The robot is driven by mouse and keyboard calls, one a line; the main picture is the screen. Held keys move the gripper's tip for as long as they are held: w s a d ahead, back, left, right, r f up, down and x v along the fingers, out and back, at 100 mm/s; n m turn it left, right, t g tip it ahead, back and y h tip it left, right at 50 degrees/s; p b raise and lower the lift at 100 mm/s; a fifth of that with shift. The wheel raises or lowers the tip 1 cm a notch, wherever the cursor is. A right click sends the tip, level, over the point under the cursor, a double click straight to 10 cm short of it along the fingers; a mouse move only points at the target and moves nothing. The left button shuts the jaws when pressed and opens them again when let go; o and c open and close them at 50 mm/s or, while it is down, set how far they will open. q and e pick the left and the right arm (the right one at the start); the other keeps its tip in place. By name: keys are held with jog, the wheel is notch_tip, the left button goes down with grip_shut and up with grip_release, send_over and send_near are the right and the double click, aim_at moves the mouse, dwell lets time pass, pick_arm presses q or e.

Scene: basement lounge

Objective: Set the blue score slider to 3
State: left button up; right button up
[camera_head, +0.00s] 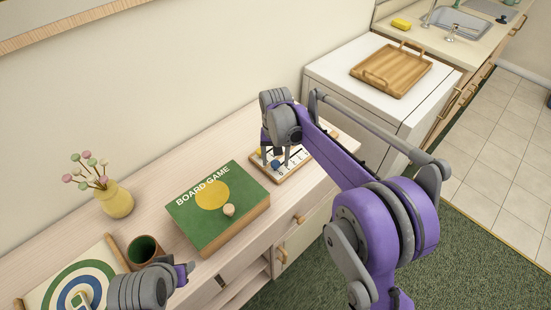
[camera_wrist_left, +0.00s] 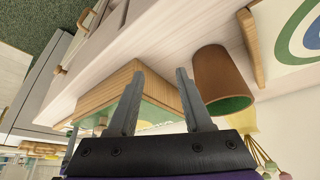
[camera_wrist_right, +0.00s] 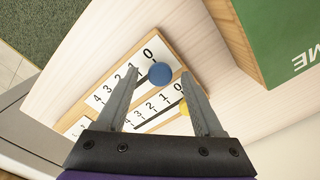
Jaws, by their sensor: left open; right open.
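The score board (camera_wrist_right: 165,85) is a wooden-framed white panel with two number rows, 0 to 4; it also shows in the head view (camera_head: 294,165). The blue slider knob (camera_wrist_right: 160,74) sits beside the 0 of its row. The yellow slider knob (camera_wrist_right: 184,106) is beside the 0 of the other row, partly covered by a finger. My right gripper (camera_wrist_right: 159,76) is open, its fingers on either side of the blue knob in view; contact cannot be told. In the head view the right gripper (camera_head: 276,160) is over the board. My left gripper (camera_wrist_left: 159,75) is open and empty.
A green board game box (camera_head: 240,223) with a pale knob on top lies left of the board. A brown cup (camera_head: 144,250), yellow vase (camera_head: 115,201) and target board (camera_head: 48,291) are further left. A white cabinet with a wooden tray (camera_head: 392,70) stands beyond the board.

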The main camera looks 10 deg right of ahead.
grip_shut()
dwell(1.4)
